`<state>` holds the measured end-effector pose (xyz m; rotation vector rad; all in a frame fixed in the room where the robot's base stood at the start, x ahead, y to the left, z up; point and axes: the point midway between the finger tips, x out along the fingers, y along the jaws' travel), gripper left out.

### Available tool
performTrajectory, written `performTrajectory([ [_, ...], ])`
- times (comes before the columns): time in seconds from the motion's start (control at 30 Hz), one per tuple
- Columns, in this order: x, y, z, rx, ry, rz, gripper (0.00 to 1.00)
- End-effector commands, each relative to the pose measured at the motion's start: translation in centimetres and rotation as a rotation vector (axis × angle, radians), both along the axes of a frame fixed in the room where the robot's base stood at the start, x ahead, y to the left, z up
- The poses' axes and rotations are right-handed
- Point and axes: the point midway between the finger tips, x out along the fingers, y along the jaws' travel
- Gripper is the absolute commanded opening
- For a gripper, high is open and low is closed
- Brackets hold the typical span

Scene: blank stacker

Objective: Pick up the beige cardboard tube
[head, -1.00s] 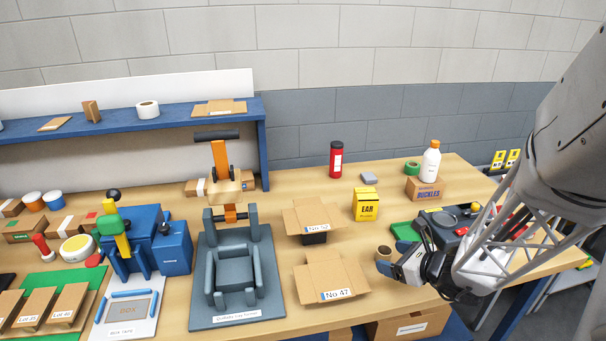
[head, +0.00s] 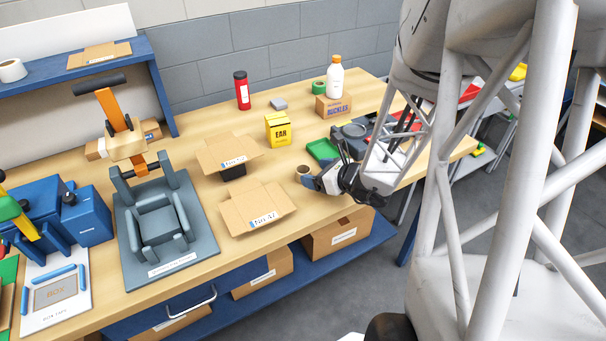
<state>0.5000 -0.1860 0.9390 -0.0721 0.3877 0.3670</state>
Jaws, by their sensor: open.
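The beige cardboard tube (head: 302,171) stands upright on the wooden table, right of the open brown carton and near the front edge. It is small in the head view, and its open top shows. My gripper (head: 312,181) is open, low over the table just to the right and front of the tube. Its fingertips are very close to the tube. I cannot tell whether they touch it or lie partly around it. My gripper partly hides the tube's lower right side.
An open carton (head: 256,208) lies left of the tube. A green tray (head: 322,150) and a dark device (head: 353,131) are behind my gripper. A yellow box (head: 278,129) and a Buckles box (head: 333,106) with a white bottle (head: 335,78) stand farther back.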

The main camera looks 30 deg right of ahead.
Motion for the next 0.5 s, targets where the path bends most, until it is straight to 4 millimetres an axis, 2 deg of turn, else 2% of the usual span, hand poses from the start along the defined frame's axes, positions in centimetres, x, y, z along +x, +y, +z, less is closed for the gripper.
performTrajectory([
  [0.5, 0.65, 0.24, -0.30, -0.001, 0.000, -0.001, 0.77],
])
